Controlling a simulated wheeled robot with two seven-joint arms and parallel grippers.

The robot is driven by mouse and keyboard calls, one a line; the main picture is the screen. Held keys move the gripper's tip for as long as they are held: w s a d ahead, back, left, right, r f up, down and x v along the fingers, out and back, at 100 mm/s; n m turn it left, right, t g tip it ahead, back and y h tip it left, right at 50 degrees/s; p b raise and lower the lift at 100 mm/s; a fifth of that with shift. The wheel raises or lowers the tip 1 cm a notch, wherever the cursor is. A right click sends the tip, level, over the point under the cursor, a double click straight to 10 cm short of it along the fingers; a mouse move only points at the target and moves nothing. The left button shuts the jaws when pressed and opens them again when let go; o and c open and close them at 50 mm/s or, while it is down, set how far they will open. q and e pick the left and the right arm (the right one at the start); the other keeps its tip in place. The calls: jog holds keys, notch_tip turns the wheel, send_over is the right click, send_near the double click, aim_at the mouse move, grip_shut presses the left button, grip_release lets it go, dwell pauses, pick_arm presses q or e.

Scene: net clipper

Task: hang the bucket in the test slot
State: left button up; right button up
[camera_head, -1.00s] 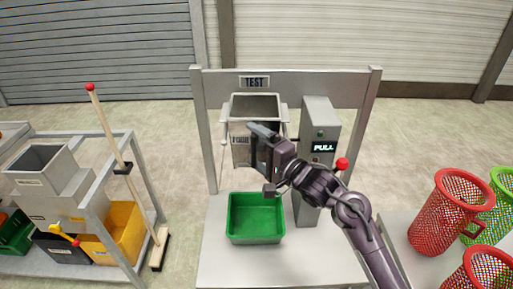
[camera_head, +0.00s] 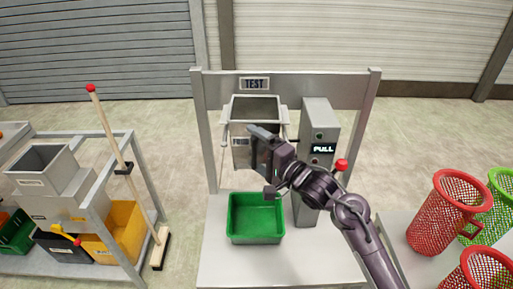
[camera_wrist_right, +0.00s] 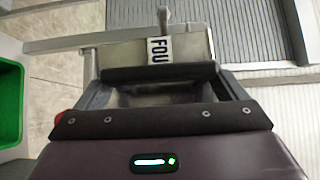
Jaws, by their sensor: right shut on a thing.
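The grey metal bucket (camera_head: 240,128) is upright inside the test frame, below the TEST sign (camera_head: 254,83). Its open top faces up, and light grey side pieces show at both sides of its rim. I cannot tell whether it rests on the frame's supports. My right gripper (camera_head: 259,150) is in front of the bucket, shut on it, and covers part of its front. In the right wrist view the bucket (camera_wrist_right: 190,48) shows beyond the jaws, with part of a black-and-white label. My left gripper is out of view.
A green bin (camera_head: 256,219) stands below the bucket on the grey base. The PULL post (camera_head: 318,120) with a red knob is close at the right. Mesh baskets (camera_head: 440,215) stand at far right. A cart with bins and a broom (camera_head: 125,170) is at left.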

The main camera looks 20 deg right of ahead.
jog(key=shift+f, duration=1.15)
dwell(0.5)
